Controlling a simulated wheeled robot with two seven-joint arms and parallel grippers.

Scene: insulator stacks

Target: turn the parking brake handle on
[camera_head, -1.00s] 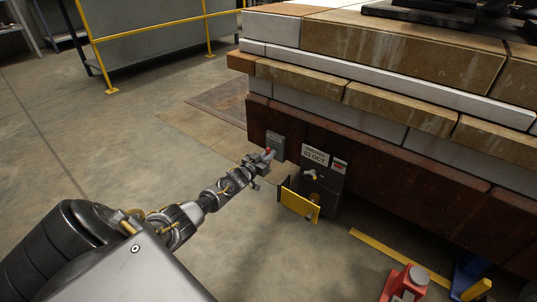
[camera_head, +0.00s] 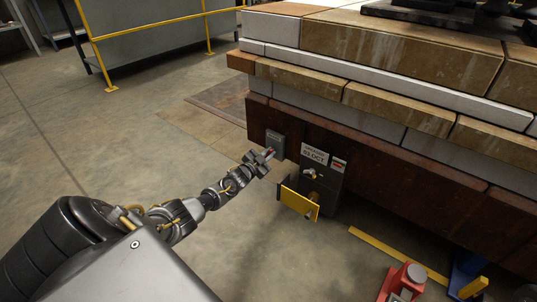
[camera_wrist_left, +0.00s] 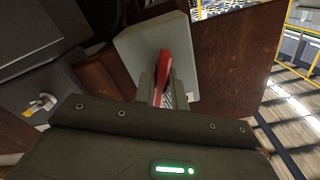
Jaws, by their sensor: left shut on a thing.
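The parking brake handle (camera_wrist_left: 164,72) is a red lever on a pale grey plate (camera_wrist_left: 135,52). In the head view the plate (camera_head: 275,138) sits at the left end of the dark brown base, and only a small red bit of the handle (camera_head: 271,152) shows. My left gripper (camera_head: 267,157) is at the plate, shut on the handle. In the left wrist view the handle stands between the fingers (camera_wrist_left: 165,97), its lower part hidden by the gripper. My right gripper is in neither view.
Right of the plate is a dark grey box (camera_head: 338,181) with a label, a knob and an open yellow flap (camera_head: 300,203). Stacked slabs (camera_head: 400,55) overhang above. A red and grey device (camera_head: 406,283) stands on the floor at lower right.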

